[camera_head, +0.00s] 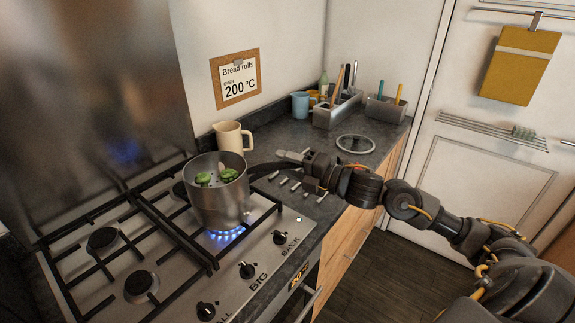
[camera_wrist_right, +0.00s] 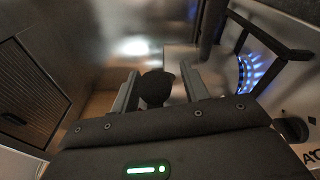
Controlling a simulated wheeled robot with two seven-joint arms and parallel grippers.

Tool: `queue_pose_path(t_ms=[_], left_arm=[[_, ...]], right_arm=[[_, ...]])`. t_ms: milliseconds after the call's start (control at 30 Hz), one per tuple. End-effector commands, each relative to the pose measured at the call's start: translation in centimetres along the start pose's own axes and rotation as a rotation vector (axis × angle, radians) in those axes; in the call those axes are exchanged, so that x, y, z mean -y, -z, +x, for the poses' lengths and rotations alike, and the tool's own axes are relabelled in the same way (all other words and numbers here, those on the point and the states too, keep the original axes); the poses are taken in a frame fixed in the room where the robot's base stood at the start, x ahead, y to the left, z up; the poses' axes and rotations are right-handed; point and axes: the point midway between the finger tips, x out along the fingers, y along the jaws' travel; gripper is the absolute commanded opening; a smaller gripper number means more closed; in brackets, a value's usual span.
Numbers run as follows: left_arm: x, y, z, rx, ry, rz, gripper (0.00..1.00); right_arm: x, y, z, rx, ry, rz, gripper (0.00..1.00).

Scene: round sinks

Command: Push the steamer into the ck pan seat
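A silver metal pot (camera_head: 217,200) holding green vegetables (camera_head: 228,175) stands over a lit blue-flame burner (camera_head: 225,235) on the gas stove. It is the thing that best fits the steamer; I cannot make out a separate pan seat. Its dark handle (camera_head: 263,168) points right toward my right gripper (camera_head: 287,160). In the right wrist view, my right gripper (camera_wrist_right: 158,92) has its two fingers apart, with the dark rounded handle end (camera_wrist_right: 156,88) between them and gaps on both sides. The pot's shiny wall (camera_wrist_right: 125,45) lies beyond. My left gripper is not in view.
A cream jug (camera_head: 233,138) stands behind the pot. A round glass lid (camera_head: 355,144) lies on the dark counter. A utensil box (camera_head: 337,112) and a blue mug (camera_head: 300,104) stand at the back. Black grates (camera_head: 150,245) and front knobs (camera_head: 247,270) surround the burners.

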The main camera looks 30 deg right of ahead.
Motion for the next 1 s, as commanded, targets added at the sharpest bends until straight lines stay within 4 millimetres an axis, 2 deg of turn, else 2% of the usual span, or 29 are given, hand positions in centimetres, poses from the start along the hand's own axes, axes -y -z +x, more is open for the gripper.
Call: queue_pose_path(t_ms=[267, 600, 1000], left_arm=[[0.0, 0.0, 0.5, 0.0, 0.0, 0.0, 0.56], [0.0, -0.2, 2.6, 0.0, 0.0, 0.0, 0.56], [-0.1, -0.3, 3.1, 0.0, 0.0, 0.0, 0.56]], right_arm=[[0.5, 0.0, -0.8, 0.0, 0.007, -0.002, 0.45], [0.6, 0.2, -5.9, -0.003, 0.009, -0.001, 0.45], [0.2, 0.1, -9.6, 0.001, 0.003, 0.004, 0.45]])
